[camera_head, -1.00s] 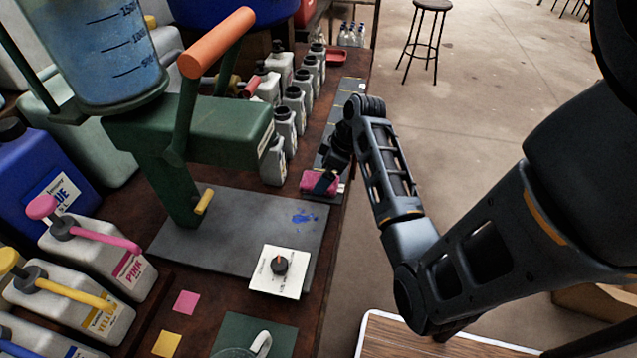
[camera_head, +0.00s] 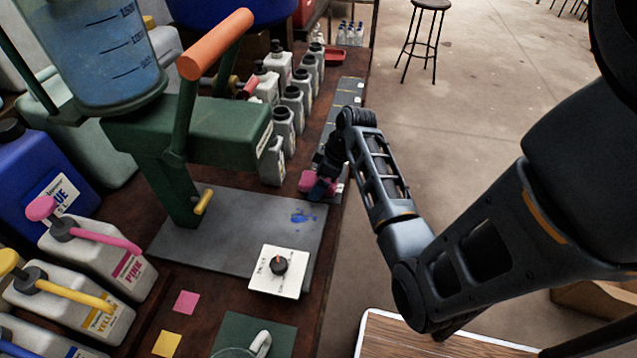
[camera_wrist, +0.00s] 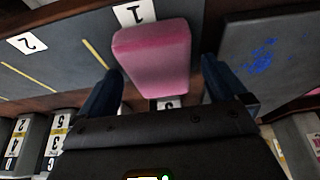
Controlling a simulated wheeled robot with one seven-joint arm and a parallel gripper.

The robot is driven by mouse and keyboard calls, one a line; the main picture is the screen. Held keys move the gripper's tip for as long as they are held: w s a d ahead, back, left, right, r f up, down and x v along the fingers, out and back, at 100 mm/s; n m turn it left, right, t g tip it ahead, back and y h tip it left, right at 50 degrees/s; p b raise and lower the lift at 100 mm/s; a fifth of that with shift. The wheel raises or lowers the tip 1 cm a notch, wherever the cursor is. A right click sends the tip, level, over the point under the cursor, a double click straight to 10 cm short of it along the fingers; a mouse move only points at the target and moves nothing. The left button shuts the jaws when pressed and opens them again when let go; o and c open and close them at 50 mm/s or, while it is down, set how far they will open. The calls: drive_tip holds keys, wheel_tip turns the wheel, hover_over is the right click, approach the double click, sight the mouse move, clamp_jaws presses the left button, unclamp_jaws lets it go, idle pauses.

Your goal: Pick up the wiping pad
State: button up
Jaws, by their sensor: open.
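The wiping pad (camera_wrist: 156,58) is a pink block. In the wrist view it lies on the grey strip at the place numbered 1, between my gripper's two fingers and a little beyond their tips. In the head view the pad (camera_head: 308,181) shows only in part, with my gripper (camera_head: 322,188) over its right side. My gripper (camera_wrist: 160,88) is open, with a dark blue finger on each side of the pad and gaps showing on both sides.
The grey plate (camera_head: 235,240) with a blue smear sits beside the pad, under the green press (camera_head: 190,130). Several grey bottles (camera_head: 283,125) stand close behind. A white dial card (camera_head: 278,272) lies nearer. The bench edge is just right of the pad.

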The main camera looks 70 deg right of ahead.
drive_tip(key=shift+c, duration=0.4)
drive_tip(key=c, duration=1.1)
drive_tip(key=shift+o, duration=0.2)
drive_tip(key=shift+r, duration=0.1)
drive_tip(key=r, duration=0.4)
drive_tip(key=shift+s+d+r+b, duration=0.15)
drive_tip(key=shift+d+r+b, duration=0.15)
drive_tip(key=shift+r, duration=0.1)
drive_tip(key=s+d+r+b, duration=0.1)
drive_tip(key=s+d+r, duration=0.5)
drive_tip(key=s+d, duration=0.1)
drive_tip(key=shift+s+d+r, duration=0.25)
drive_tip(key=shift+s+d, duration=0.1)
drive_tip(key=shift+s, duration=0.15)
